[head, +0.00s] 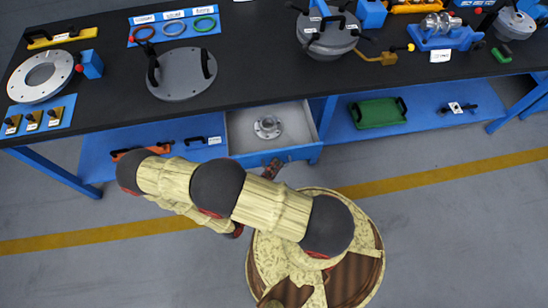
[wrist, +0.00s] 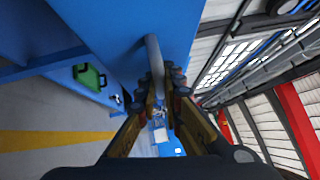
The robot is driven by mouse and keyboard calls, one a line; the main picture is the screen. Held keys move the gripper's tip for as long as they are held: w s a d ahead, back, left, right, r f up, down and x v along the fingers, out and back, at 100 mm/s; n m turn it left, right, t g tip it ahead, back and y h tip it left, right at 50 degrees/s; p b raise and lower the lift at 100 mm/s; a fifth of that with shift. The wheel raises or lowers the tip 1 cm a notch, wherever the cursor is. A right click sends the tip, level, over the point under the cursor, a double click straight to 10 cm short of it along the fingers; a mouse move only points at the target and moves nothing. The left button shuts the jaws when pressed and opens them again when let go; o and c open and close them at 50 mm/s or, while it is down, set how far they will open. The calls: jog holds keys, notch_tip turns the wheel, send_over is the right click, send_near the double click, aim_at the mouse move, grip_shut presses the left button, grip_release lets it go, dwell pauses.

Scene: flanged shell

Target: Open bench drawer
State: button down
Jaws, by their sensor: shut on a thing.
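The bench drawer (head: 285,153) is a blue-fronted, grey-lined drawer under the bench top. It stands pulled out, and its inside shows in the head view. A metal flanged part (head: 268,127) lies in it. In the wrist view the blue drawer front (wrist: 110,25) fills the upper middle, with a grey bar handle (wrist: 155,62) on it. My gripper (wrist: 160,95) is shut on the handle, its fingers on either side of it. In the head view my gripper (head: 270,168) is partly hidden by my arm, at the drawer front.
The black bench top (head: 110,75) carries a round grey lid (head: 182,75), a flange ring (head: 40,76) and several other parts. A blue lower shelf (head: 420,110) holds a green tray (head: 377,112). The floor (head: 450,230) in front is clear, with a yellow line.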

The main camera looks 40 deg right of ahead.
jog(key=shift+s+a+f, duration=0.1)
jog(key=shift+s+a, duration=0.05)
jog(key=c, duration=1.9)
grip_release()
jog(key=shift+a, duration=0.1)
jog(key=v, duration=1.1)
jog(key=shift+s+a+f, duration=0.1)
jog(key=shift+a, duration=0.3)
